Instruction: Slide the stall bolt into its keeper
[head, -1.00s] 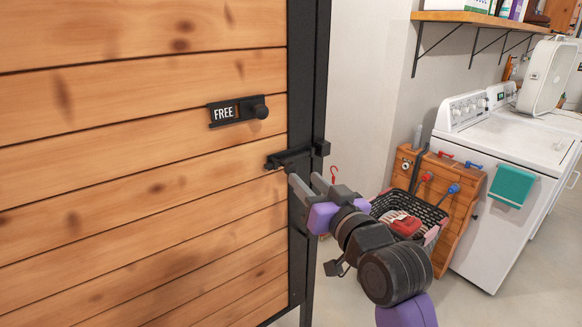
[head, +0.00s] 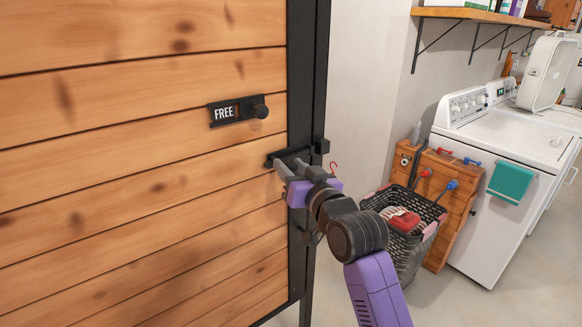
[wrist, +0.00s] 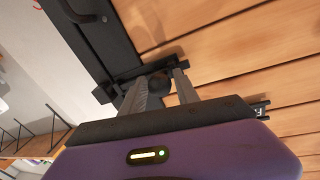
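The stall bolt (head: 287,157) is a short black bar low on the wooden door's right edge. Its keeper (head: 321,147) is a small black block on the dark post to the right. My gripper (head: 290,167) is at the bolt, its two grey fingers apart. In the wrist view, the fingers (wrist: 160,84) stand on either side of the bolt's dark round knob (wrist: 158,80); I cannot tell whether they touch it. The fingers partly hide the bolt in the head view, and how far the bar reaches towards the keeper is unclear.
A black sign (head: 237,110) above the bolt reads FREE and has a round knob. A dark basket (head: 408,240) with cloth, a wooden panel (head: 455,205) and a white washer (head: 500,230) stand further right.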

